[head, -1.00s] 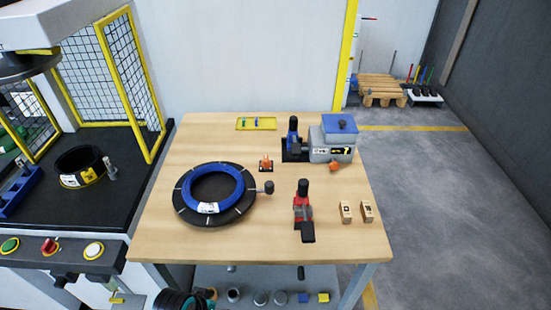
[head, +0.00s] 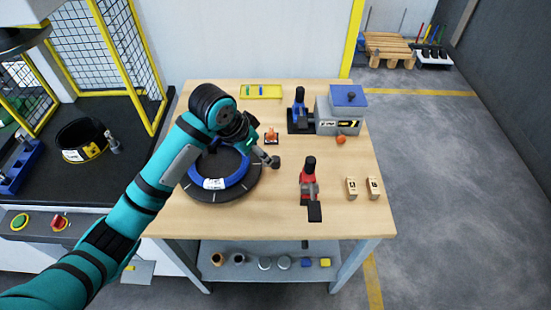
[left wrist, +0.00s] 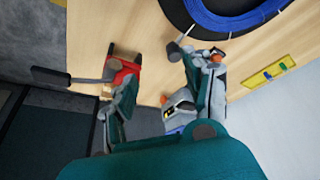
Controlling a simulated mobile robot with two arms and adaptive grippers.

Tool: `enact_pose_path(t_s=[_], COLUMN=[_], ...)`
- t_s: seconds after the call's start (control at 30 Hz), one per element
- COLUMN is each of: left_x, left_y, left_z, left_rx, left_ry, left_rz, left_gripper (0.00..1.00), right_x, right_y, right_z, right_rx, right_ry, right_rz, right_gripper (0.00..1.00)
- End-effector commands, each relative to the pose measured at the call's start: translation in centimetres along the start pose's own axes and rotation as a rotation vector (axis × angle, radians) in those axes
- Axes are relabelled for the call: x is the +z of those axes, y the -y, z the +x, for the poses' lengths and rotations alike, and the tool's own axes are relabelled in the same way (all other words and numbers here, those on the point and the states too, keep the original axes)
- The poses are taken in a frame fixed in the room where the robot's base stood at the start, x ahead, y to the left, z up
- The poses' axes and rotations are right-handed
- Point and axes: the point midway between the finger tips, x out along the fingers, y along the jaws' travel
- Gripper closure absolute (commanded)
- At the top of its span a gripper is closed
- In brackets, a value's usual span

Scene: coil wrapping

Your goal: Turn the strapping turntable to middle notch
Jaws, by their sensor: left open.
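The strapping turntable (head: 247,184) is a black disc with white tick marks on the left half of the table. A blue coil (head: 233,179) with a white label lies on it. The handle's dark knob (head: 274,162) sticks out at the right. My left gripper (head: 262,152) is open above the disc's right edge, close to the handle, and my arm hides part of the coil. In the left wrist view the knob (left wrist: 174,50) shows between the open fingers (left wrist: 163,75), nearer the right one; contact cannot be told. My right gripper is not in view.
A red hand tool (head: 309,183) stands right of the turntable, with two wooden blocks (head: 362,188) beyond it. A blue tool (head: 298,117), a grey box with a blue lid (head: 338,115), a small orange item (head: 272,138) and a yellow tray (head: 262,92) are at the back.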

Motion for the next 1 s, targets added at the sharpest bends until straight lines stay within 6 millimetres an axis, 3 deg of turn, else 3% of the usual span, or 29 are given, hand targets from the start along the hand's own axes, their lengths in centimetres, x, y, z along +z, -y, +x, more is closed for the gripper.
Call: enact_pose_path(t_s=[0.03, 0.17, 0.37, 1.0], left_x=[-1.2, -2.7, -2.9, -2.6], left_y=[0.9, 1.8, 1.9, 2.2], left_z=[-0.9, -2.1, -1.0, 12.2], left_rx=[-0.014, -0.022, -0.020, -0.022], left_ry=[0.007, 0.022, 0.030, 0.027], left_rz=[0.015, 0.032, 0.033, 0.033], left_gripper=[0.49, 0.49, 0.49, 0.49], right_x=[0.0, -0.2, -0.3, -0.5], right_y=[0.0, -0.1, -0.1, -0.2], right_z=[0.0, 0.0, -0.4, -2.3], right_rx=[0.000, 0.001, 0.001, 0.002], right_ry=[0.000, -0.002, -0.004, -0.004], right_rz=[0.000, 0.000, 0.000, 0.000], right_gripper=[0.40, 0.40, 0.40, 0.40])
